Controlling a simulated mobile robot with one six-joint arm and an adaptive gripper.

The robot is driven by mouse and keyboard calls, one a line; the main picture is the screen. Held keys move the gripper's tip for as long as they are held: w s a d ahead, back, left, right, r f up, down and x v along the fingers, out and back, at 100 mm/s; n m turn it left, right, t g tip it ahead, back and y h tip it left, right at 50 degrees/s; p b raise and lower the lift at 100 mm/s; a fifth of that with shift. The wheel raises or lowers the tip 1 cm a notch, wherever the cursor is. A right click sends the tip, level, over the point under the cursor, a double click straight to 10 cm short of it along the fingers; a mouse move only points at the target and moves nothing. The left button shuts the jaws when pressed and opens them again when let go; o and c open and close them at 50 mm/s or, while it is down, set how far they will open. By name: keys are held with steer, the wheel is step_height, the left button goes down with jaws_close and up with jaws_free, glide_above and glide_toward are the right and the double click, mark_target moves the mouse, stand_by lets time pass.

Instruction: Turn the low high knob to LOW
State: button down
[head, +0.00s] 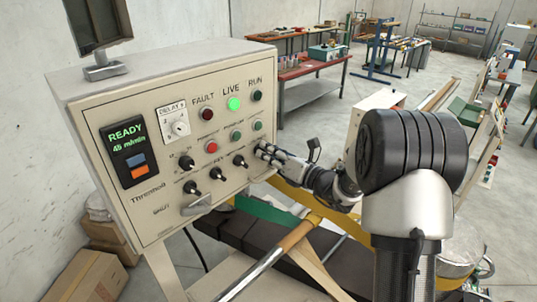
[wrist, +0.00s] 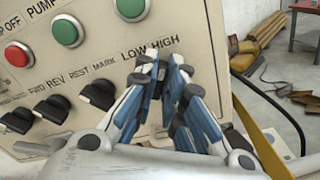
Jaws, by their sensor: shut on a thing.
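The cream control panel (head: 165,215) fills the left of the head view. My gripper (head: 264,153) is at its right edge, at the right end of the lower knob row. In the wrist view my gripper (wrist: 162,82) has its blue-padded fingers closed just below the LOW HIGH label (wrist: 148,47). The fingers are around the low high knob, which they hide, so its pointing direction cannot be read.
Black knobs (wrist: 98,96) sit left of my fingers. A red button (head: 211,147) and green buttons (wrist: 67,31) are above the knob row. The LIVE lamp (head: 234,103) glows green. A yellow bar (wrist: 262,150) runs close on the right.

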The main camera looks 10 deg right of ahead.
steer(key=n+b, duration=0.4)
steer(key=b, duration=0.2)
steer(key=n+b, duration=0.4)
steer(key=b, duration=0.3)
steer(key=n+b, duration=0.5)
steer(key=b, duration=0.2)
steer(key=shift+s+a, duration=0.2)
steer(key=shift+a, duration=0.15)
steer(key=shift+n+b, duration=0.3)
steer(key=shift+b, duration=0.1)
steer(key=c, duration=1.7)
jaws_free()
steer(key=shift+s, duration=0.1)
